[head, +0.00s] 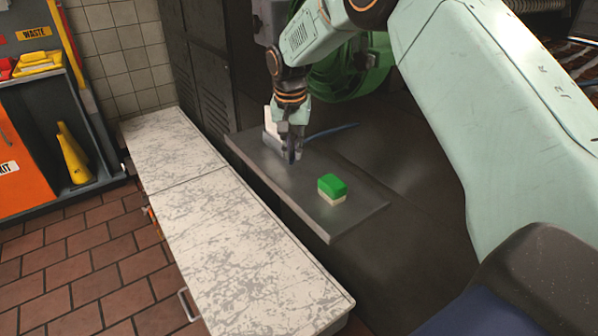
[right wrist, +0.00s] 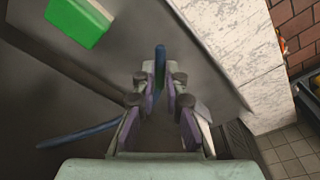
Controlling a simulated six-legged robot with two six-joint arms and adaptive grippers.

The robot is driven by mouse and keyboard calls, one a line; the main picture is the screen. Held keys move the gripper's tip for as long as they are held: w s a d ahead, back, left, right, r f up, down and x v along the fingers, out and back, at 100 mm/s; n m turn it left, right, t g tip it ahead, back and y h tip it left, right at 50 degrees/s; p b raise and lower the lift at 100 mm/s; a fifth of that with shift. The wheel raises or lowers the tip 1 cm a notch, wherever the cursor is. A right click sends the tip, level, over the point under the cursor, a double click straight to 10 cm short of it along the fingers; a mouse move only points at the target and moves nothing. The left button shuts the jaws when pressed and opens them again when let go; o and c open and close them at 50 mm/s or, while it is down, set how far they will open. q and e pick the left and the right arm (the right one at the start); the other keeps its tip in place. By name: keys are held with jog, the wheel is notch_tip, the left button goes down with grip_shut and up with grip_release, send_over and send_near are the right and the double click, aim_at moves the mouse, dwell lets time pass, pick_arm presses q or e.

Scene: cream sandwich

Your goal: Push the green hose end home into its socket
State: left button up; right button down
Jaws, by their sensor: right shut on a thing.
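My right gripper (head: 290,150) is low over a dark metal shelf (head: 365,208). In the right wrist view its purple-padded fingers (right wrist: 161,100) are shut on a slim blue piece (right wrist: 160,57) with a little green showing between the pads. I take this for the hose end. A blue hose (head: 332,130) runs over the shelf beside the gripper and also shows in the right wrist view (right wrist: 80,134). A pale upright piece (head: 272,125) stands just behind the gripper. I cannot make out the socket or whether the held piece touches it. My left gripper is not in view.
A green-topped cream block (head: 332,188) lies on the shelf toward its near end. A scratched white counter (head: 225,225) runs along the shelf's left side. A green coil (head: 352,75) is behind my arm. Dark cabinets (head: 205,85) stand at the back.

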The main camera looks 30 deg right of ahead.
aim_at(300, 179)
jog(key=shift+d+f+b, duration=0.3)
jog(key=shift+d+f, duration=0.55)
jog(key=shift+d, duration=0.05)
jog(key=shift+a+f, duration=0.15)
jog(key=shift+f, duration=0.55)
jog(key=f+b, duration=0.2)
jog(key=f, duration=0.2)
jog(key=shift+d, duration=0.2)
jog(key=shift+w+d+f, duration=0.1)
jog(key=shift+d, duration=0.05)
jog(key=shift+r, duration=0.2)
jog(key=shift+f, duration=0.15)
